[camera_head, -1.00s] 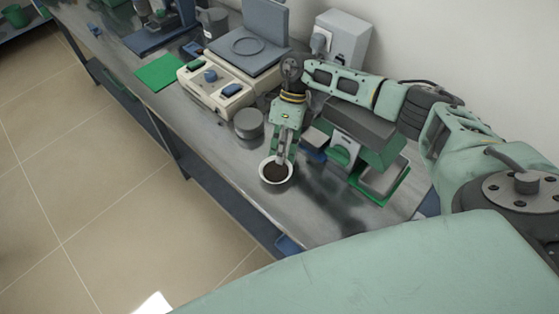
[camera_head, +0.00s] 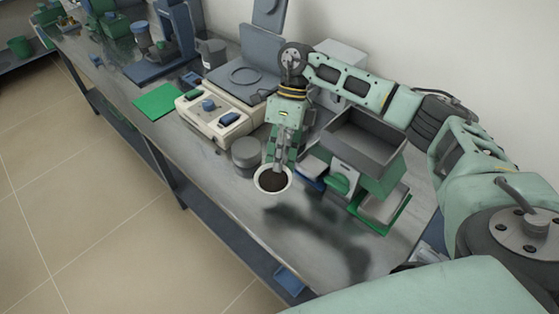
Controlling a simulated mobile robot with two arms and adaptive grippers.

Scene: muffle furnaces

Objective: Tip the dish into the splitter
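The dish (camera_head: 272,181) is a small white round bowl with dark granular material in it. My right gripper (camera_head: 279,160) is shut on the dish's far rim and holds it above the bench, with a shadow below to the right. The dish looks roughly level. The splitter (camera_head: 378,168) is a green and grey unit with an open, empty-looking grey hopper on top, standing to the right of the gripper. Grey and green pans sit at its base. My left gripper is out of view.
A grey lidded pot (camera_head: 246,153) stands just left of the dish. A beige device with a grey plate (camera_head: 217,120) and a green mat (camera_head: 158,101) are further left. The metal bench (camera_head: 300,245) is clear at the front.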

